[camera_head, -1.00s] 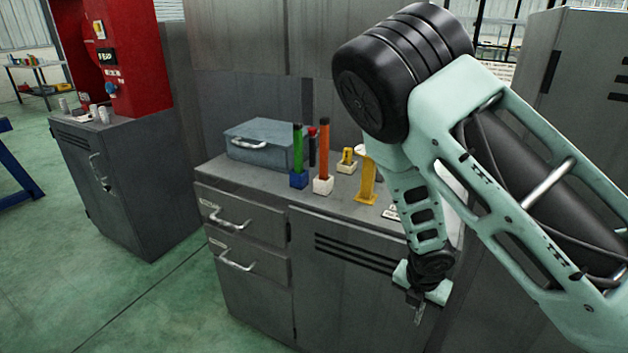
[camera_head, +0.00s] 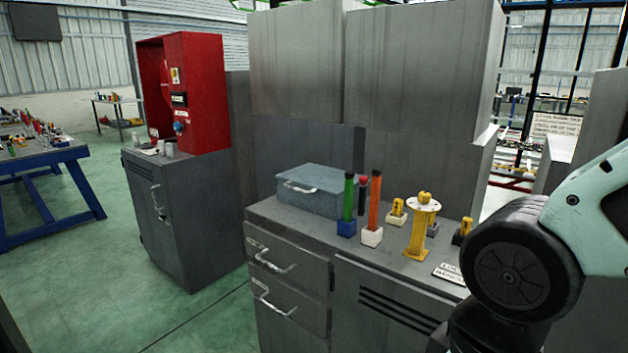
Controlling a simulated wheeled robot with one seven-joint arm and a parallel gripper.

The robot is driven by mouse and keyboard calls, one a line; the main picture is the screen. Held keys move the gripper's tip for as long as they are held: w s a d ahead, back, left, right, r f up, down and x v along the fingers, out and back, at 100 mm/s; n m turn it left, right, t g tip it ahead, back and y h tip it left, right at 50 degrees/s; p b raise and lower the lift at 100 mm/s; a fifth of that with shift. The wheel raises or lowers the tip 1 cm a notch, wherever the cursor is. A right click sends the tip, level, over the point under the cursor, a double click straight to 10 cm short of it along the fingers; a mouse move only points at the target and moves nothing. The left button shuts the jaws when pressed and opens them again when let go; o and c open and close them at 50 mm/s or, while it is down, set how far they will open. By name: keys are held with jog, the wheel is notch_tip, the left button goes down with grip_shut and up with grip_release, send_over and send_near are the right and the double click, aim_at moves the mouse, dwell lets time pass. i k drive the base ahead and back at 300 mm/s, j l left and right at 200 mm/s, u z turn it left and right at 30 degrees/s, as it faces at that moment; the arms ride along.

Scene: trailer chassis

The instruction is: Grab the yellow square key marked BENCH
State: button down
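No marking that reads BENCH is legible, so I cannot tell which yellow thing is the key. On the grey cabinet top (camera_head: 290,215) stands a yellow post (camera_head: 416,238) with a white disc and a yellow knob (camera_head: 425,197) on top. A small yellow piece in a white base (camera_head: 396,213) stands left of the post. Another small yellow-and-dark piece (camera_head: 462,231) stands to its right. My arm covers the lower right, and my gripper is outside the picture.
A blue-grey toolbox (camera_head: 322,190), a green stick in a blue base (camera_head: 347,203) and an orange stick in a white base (camera_head: 374,208) share the top. A label plate (camera_head: 450,273) lies near its front edge. A red cabinet (camera_head: 200,95) stands left. Green floor is clear between.

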aim_at(433, 216)
jog(key=i+j+z, duration=0.2)
jog(key=i+j, duration=0.15)
jog(key=i+j+z, duration=0.15)
jog(key=i+j, duration=0.25)
jog(key=i+j+z, duration=0.2)
jog(key=i+j, duration=0.15)
jog(key=j, duration=0.2)
jog(key=i+j+z, duration=0.2)
jog(key=j, duration=0.3)
jog(key=i, duration=0.1)
